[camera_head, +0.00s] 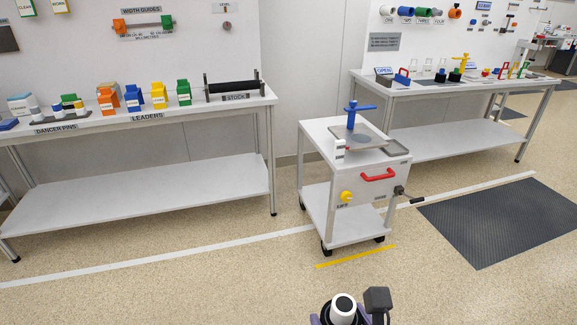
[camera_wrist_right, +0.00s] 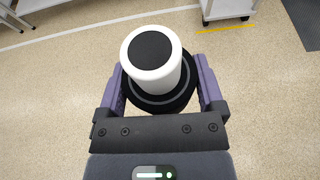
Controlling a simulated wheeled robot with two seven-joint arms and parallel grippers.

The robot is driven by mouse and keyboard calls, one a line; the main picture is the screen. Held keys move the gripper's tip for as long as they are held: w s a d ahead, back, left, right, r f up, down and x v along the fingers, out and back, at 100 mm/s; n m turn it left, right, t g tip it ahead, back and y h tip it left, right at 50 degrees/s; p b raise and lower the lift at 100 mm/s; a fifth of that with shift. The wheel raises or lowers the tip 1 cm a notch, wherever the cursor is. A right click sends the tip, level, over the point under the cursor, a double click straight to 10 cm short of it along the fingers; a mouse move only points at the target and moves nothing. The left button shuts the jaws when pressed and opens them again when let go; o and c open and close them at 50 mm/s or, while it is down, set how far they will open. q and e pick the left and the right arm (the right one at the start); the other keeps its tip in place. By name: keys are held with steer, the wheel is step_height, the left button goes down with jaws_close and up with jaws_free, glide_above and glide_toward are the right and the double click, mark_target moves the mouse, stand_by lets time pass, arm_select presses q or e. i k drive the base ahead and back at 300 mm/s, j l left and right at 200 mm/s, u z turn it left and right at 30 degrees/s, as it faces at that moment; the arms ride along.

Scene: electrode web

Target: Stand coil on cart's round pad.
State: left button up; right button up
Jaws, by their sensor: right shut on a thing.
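The coil (camera_head: 343,309) is a white cylinder with a black round top and a wider black part with a grey ring below it. My right gripper (camera_head: 342,319) is shut on it at the bottom of the head view. In the right wrist view, the coil (camera_wrist_right: 165,80) sits between the purple fingers of the right gripper (camera_wrist_right: 161,88), with the wide black part between them. The cart (camera_head: 350,190) stands farther off, apart from the coil. My left gripper is out of view.
The cart has a red handle (camera_head: 377,175), a yellow knob (camera_head: 346,196) and a crank (camera_head: 404,194) on its front. Benches stand at left (camera_head: 140,190) and right (camera_head: 450,142). Open floor with a yellow line (camera_head: 355,256) lies before the cart; a dark mat (camera_head: 500,220) lies right.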

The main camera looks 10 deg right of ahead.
mark_target(362, 138)
steer(key=i+z, duration=0.1)
steer(key=i, duration=0.65)
steer(key=i+j, duration=0.15)
steer(key=i, duration=0.55)
steer(key=i+j+z, duration=0.15)
steer(key=i, duration=0.6)
steer(key=i+l+z, duration=0.1)
steer(key=i+z, duration=0.55)
steer(key=z, duration=0.2)
steer(key=i+j+z, duration=0.1)
steer(key=i+z, duration=0.3)
steer(key=i+j+z, duration=0.2)
steer(key=z, duration=0.25)
steer(key=i+j+z, duration=0.25)
steer(key=z, duration=0.15)
steer(key=j, duration=0.1)
